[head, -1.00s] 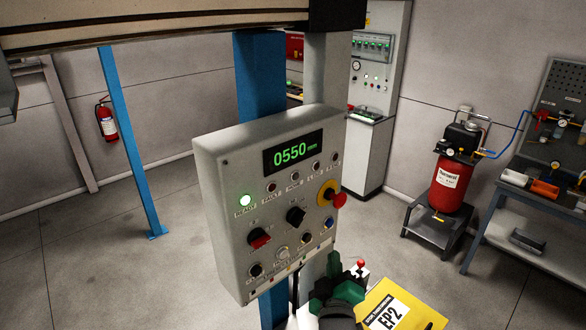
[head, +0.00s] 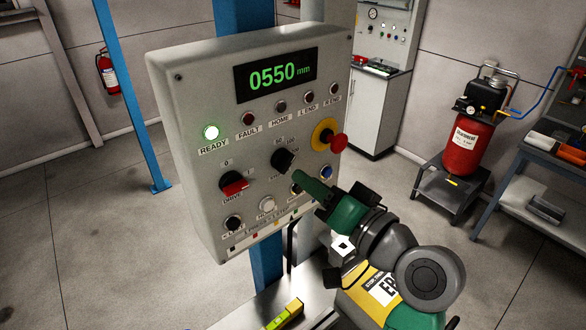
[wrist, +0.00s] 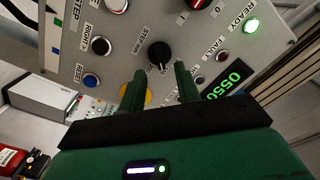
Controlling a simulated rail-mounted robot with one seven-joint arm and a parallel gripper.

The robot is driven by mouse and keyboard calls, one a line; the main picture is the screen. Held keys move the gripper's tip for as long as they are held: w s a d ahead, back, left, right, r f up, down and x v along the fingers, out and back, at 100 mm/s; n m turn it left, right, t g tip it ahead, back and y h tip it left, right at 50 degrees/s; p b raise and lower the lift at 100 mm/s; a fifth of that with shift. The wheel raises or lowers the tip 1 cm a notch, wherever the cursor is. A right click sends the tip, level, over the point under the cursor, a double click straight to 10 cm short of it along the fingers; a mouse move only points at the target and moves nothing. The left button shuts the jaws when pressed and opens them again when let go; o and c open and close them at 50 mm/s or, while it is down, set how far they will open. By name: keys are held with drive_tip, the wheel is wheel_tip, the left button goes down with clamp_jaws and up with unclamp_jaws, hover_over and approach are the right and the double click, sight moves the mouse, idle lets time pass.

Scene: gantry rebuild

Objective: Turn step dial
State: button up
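The step dial (head: 284,160) is a black knob with a pale pointer mark on the grey control panel (head: 165,130), labelled 50 and 100 above. It also shows in the wrist view (wrist: 160,54), just ahead of the fingertips and between their lines. My gripper (head: 300,180) comes from the lower right, its green fingers close to the dial. In the wrist view my gripper (wrist: 161,70) is open, with a clear gap between its fingers. I cannot tell whether a finger touches the dial.
The display (head: 276,74) reads 0550 mm and the READY lamp (head: 211,132) glows green. A red emergency stop (head: 337,142) sticks out right of the dial. A red-and-black drive switch (head: 234,184) is to the left. Small buttons lie below. A spirit level (head: 285,315) lies on a ledge.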

sight(288, 166)
drive_tip(key=x, duration=0.5)
drive_tip(key=shift+p, duration=0.3)
clamp_jaws()
